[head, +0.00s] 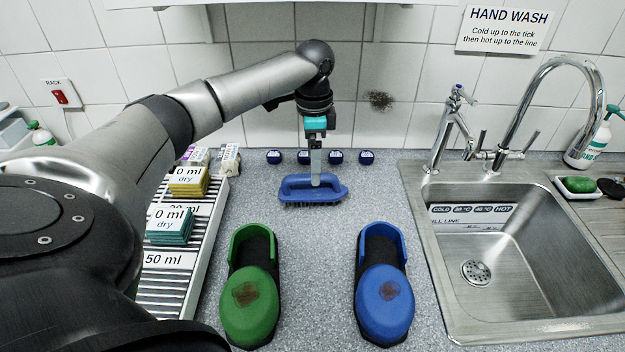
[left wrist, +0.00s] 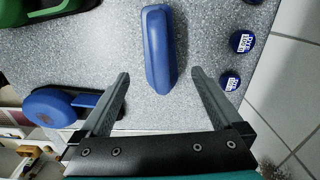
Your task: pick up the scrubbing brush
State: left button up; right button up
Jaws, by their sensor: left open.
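The scrubbing brush (head: 327,193) is blue with a loop handle and lies bristles down on the grey speckled counter, at the middle in the head view. My left gripper (head: 315,183) points down at its handle. In the left wrist view the blue handle (left wrist: 158,45) runs lengthwise, and its near end lies between the two open fingers of my left gripper (left wrist: 160,76), with a gap on both sides. I cannot tell how far the fingertips are above the counter. My right gripper is not in view.
Several dark blue caps (head: 336,157) line the wall behind. A ribbed rack (head: 190,275) with sponges is left, a steel sink (head: 520,325) right. Counter beside the brush is clear.

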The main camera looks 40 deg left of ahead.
aim_at(312, 190)
pick_arm(q)
notch_tip(312, 190, down, 9)
jog(key=shift+a+r+b, duration=0.1)
jog(key=shift+r+b, duration=0.05)
jog(key=shift+b, duration=0.5)
jog(key=shift+c, duration=0.4)
jog(key=c, duration=1.4)
